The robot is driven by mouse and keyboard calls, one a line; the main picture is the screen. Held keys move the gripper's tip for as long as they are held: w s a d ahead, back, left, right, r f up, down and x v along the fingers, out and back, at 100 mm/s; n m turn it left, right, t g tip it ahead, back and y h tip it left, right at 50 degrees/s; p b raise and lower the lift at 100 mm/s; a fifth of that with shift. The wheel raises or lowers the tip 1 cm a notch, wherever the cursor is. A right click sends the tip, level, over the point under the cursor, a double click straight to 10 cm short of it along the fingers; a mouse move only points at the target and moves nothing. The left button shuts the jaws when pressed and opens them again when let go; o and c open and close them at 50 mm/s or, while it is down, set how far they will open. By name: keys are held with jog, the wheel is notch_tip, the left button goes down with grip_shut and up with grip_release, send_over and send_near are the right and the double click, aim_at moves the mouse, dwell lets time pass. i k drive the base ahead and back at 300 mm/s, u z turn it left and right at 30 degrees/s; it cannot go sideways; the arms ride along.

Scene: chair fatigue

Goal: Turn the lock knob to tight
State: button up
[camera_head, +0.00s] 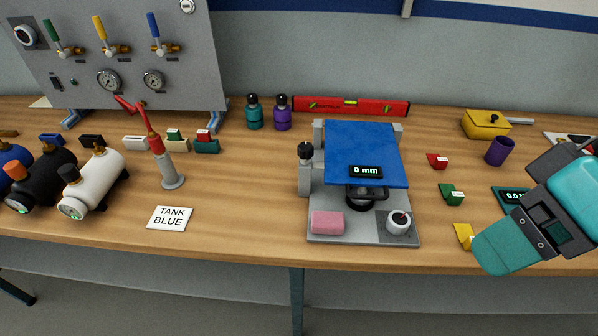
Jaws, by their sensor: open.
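A test stand with a grey base (350,237) and a blue padded seat (362,145) stands mid-table. Its display (366,172) reads 0 mm. A round white knob (398,224) with a dark top and a small red mark sits on a dark plate at the base's front right corner. A black knob (305,151) tops the grey post at the left. I cannot read any lock or tight label, so which one is the lock knob is unclear. My teal gripper (497,252) is open at the right, over the table's front edge, apart from the stand. One finger shows clearly.
A pink block (327,222) sits on the base's front left. A purple cup (499,151) stands behind my gripper.

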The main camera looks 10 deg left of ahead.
aim_at(305, 151)
jog(key=u, duration=0.45)
jog(key=k, duration=0.5)
jog(key=u, duration=0.5)
jog(key=i, duration=1)
jog(key=z, duration=2.35)
